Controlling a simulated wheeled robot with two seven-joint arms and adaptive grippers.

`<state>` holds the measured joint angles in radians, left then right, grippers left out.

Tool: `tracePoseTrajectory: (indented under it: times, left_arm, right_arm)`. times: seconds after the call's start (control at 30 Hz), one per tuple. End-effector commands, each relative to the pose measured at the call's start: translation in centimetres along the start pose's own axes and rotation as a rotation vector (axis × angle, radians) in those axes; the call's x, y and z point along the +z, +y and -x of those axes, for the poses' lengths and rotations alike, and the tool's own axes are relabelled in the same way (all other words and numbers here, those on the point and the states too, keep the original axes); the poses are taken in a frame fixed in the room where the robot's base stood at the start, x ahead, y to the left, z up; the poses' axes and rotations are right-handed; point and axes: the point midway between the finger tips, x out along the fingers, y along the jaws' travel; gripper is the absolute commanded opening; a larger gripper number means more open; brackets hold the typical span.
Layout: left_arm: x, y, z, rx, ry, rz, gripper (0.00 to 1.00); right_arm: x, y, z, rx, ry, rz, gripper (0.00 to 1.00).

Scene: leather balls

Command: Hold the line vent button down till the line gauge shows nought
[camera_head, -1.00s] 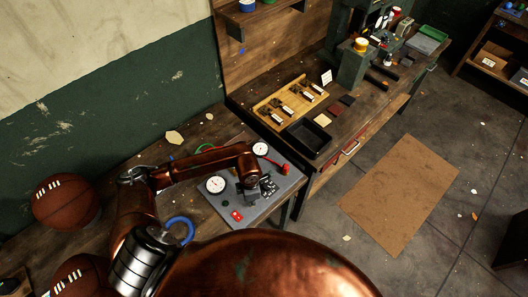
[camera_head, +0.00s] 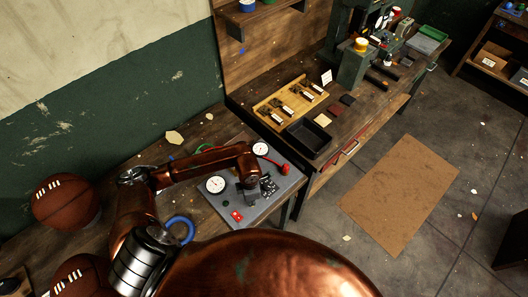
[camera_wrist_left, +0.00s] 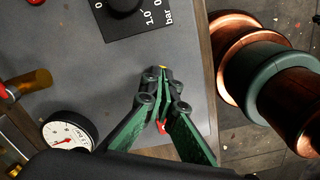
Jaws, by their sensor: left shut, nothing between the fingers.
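The grey panel (camera_head: 221,201) lies on the bench with two white round gauges, a near one (camera_head: 215,184) and a far one (camera_head: 260,148). I cannot tell which is the line gauge. In the left wrist view one gauge (camera_wrist_left: 70,135) shows a red needle, but its reading is not legible. My left gripper (camera_head: 266,190) is over the panel's right part. In the left wrist view its fingertips (camera_wrist_left: 162,74) are together with nothing held, pointing at the panel. A small yellow bit shows at the tips. I cannot make out the vent button or any contact. My right gripper is out of view.
A red switch block (camera_head: 237,215) sits at the panel's near edge. A black dial plate marked bar (camera_wrist_left: 145,25) lies beyond my fingertips. A red fitting (camera_head: 285,169) is at the panel's right edge. A basketball (camera_head: 66,201) stands at left on the bench.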

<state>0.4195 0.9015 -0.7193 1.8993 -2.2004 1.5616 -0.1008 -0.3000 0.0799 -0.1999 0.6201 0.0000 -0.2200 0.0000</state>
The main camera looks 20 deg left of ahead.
Motion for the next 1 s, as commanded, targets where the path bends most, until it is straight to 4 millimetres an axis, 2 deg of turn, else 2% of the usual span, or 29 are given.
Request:
tracePoseTrajectory:
  times: [0.6,0.77,1.0]
  left_arm:
    - [0.0,0.0,0.2,0.000,0.000,0.000,0.00]
    - [0.0,0.0,1.9,0.001,0.000,0.000,0.00]
    - [0.0,0.1,5.4,0.002,0.000,-0.001,0.00]
  right_arm:
    - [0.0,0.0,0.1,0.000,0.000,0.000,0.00]
    - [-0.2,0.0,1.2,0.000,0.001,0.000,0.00]
    - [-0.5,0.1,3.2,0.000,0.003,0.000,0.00]
